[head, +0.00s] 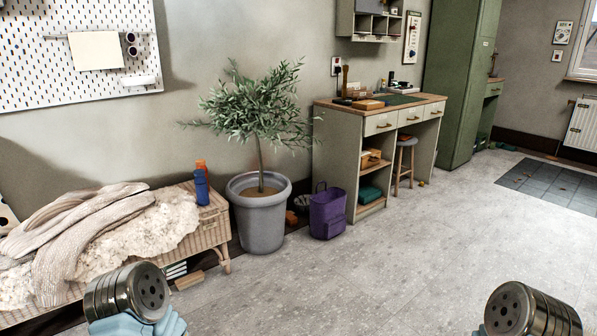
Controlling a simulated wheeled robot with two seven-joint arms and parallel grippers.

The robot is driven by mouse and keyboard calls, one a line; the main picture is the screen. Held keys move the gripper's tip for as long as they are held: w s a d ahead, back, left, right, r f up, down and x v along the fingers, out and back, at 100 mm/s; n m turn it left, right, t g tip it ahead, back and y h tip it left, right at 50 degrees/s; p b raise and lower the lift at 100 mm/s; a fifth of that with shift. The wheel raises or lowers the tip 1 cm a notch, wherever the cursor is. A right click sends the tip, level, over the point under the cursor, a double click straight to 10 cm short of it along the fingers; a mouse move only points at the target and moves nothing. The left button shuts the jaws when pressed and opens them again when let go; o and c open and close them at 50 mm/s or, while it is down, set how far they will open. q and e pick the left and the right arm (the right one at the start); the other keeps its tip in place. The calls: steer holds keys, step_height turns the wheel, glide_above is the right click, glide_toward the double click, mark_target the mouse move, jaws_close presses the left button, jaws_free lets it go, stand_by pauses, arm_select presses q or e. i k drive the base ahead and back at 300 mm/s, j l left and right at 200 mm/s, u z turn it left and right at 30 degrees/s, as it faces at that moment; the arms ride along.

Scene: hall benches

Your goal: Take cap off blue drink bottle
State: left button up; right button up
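The blue drink bottle (201,187) stands upright at the right end of a wicker bench (211,229). Its orange cap (201,165) is on top of it. Metal round parts of my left arm show at the bottom left and of my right arm at the bottom right. Neither gripper's fingers can be seen. Both arms are well apart from the bottle, in the foreground.
A fluffy cream throw (150,232) and a knitted blanket (75,220) cover most of the bench. A potted tree (262,225) stands just right of it, then a purple bag (327,213) and a desk (340,150). The floor in front (370,270) is clear.

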mark_target(200, 183)
steer(key=i+u, duration=0.2)
steer(key=i, duration=0.3)
steer(key=i+l+u, duration=0.2)
steer(key=i, duration=0.3)
steer(key=i+l+u, duration=0.2)
steer(key=i, duration=0.25)
